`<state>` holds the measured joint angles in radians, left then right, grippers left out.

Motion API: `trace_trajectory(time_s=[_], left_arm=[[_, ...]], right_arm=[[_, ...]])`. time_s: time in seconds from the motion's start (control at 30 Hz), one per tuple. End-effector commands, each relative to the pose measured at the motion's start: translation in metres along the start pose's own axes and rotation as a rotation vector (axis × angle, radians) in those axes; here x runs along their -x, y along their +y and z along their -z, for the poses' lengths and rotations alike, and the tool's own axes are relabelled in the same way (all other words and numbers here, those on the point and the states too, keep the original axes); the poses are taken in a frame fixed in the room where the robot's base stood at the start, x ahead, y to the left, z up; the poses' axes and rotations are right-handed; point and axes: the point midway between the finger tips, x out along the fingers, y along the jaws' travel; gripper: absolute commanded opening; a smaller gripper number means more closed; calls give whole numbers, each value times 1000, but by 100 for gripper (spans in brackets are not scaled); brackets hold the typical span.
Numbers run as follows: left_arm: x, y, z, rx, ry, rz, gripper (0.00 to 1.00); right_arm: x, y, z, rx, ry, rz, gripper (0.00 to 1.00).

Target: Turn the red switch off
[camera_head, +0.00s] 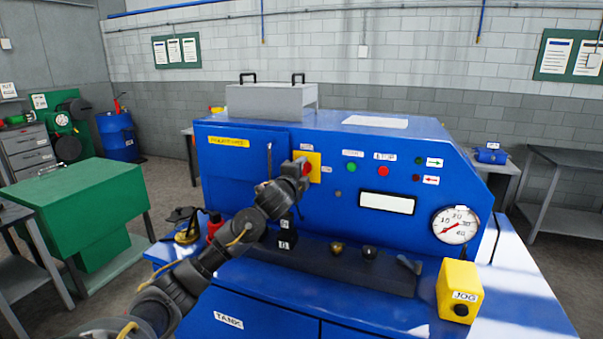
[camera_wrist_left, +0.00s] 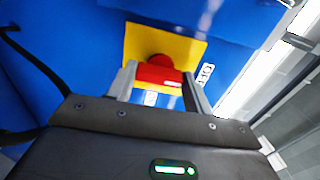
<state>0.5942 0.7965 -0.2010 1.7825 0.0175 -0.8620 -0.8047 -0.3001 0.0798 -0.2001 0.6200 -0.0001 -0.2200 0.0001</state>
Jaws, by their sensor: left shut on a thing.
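The red switch (camera_wrist_left: 158,72) sits on a yellow plate (camera_wrist_left: 188,47) on the blue machine's front panel. In the head view the yellow plate (camera_head: 315,168) shows at the upper middle of the panel, and the red switch (camera_head: 306,168) is partly covered by my left gripper. My left gripper (camera_head: 303,168) reaches it from the lower left. In the left wrist view the fingers of my left gripper (camera_wrist_left: 158,80) stand on either side of the red switch and are shut on it. Small labels lie beside the switch; I cannot read them surely. My right gripper is not in view.
The blue machine (camera_head: 240,170) carries a green button (camera_head: 351,167), a red button (camera_head: 383,171), a display (camera_head: 387,203) and a gauge (camera_head: 455,225). A yellow JOG box (camera_head: 460,285) stands on its front ledge. A green cabinet (camera_head: 85,195) is at the left.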

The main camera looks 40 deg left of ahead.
Motion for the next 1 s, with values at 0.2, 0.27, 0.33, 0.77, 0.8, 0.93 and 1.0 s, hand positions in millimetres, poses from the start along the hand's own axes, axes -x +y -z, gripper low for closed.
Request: trace_trajectory(time_s=[0.2, 0.27, 0.33, 0.77, 0.8, 0.93, 1.0], left_arm=[[0, 0, 0, 3, 0, 1, 57], [0, 0, 0, 3, 0, 1, 65], [0, 0, 0, 2, 0, 1, 73], [15, 2, 0, -1, 1, 2, 73], [21, 3, 0, -2, 1, 1, 73], [48, 4, 0, -3, 2, 1, 73], [62, 3, 0, -1, 1, 2, 73]], right_arm=[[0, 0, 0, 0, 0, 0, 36], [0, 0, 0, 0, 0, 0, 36], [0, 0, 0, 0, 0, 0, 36], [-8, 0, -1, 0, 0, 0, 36], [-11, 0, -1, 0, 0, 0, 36], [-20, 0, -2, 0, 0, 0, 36], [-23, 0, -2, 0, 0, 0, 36]])
